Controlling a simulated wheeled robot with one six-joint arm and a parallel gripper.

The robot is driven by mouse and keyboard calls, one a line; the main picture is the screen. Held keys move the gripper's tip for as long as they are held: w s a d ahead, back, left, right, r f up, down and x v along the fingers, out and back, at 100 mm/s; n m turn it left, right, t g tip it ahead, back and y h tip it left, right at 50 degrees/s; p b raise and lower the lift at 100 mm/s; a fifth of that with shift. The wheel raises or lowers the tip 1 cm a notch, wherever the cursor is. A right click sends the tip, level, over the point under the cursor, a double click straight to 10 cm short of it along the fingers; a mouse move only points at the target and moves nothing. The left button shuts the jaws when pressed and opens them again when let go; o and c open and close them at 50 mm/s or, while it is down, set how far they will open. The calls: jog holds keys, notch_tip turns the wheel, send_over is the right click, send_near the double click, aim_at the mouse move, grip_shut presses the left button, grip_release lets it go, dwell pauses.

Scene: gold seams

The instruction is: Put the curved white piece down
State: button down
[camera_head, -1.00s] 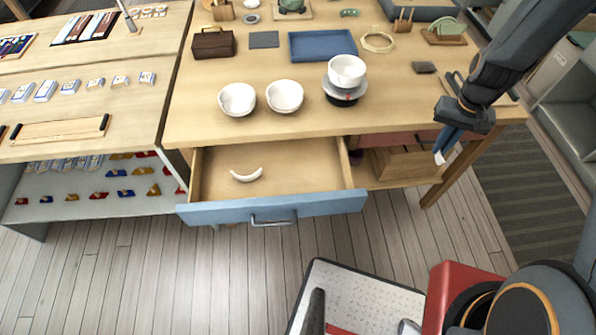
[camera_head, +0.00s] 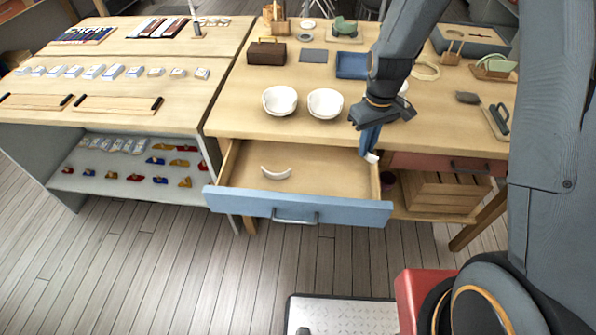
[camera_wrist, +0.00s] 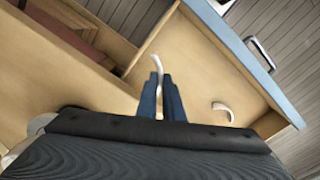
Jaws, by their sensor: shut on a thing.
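My gripper (camera_head: 370,146) is shut on a curved white piece (camera_head: 371,157), held at the right end of the open drawer (camera_head: 238,178). In the wrist view, the curved white piece (camera_wrist: 157,72) sticks out between the blue fingers (camera_wrist: 160,92) and shows against the drawer interior. Its height above the drawer is hard to tell. A second curved white piece (camera_head: 276,173) lies on the drawer's floor, left of the middle; it also shows in the wrist view (camera_wrist: 223,109), apart from the held one.
Two white bowls (camera_head: 279,100) (camera_head: 325,103) stand on the table above the drawer. The drawer's blue front (camera_head: 345,211) is an edge. Its floor is clear between the lying piece and the right wall. A wooden crate (camera_head: 435,192) sits under the table at right.

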jog(key=a+f+n+b, duration=0.3)
jog(key=a+n+b, duration=0.7)
jog(key=n, duration=0.2)
jog(key=shift+s+f, duration=0.15)
jog(key=shift+f, duration=2.2)
jog(key=shift+s+f, duration=0.15)
jog(key=shift+f, duration=2.15)
jog(key=shift+f, duration=0.1)
jog(key=c, duration=1.9)
grip_release()
jog(key=shift+c, duration=0.2)
jog(key=shift+o, duration=0.2)
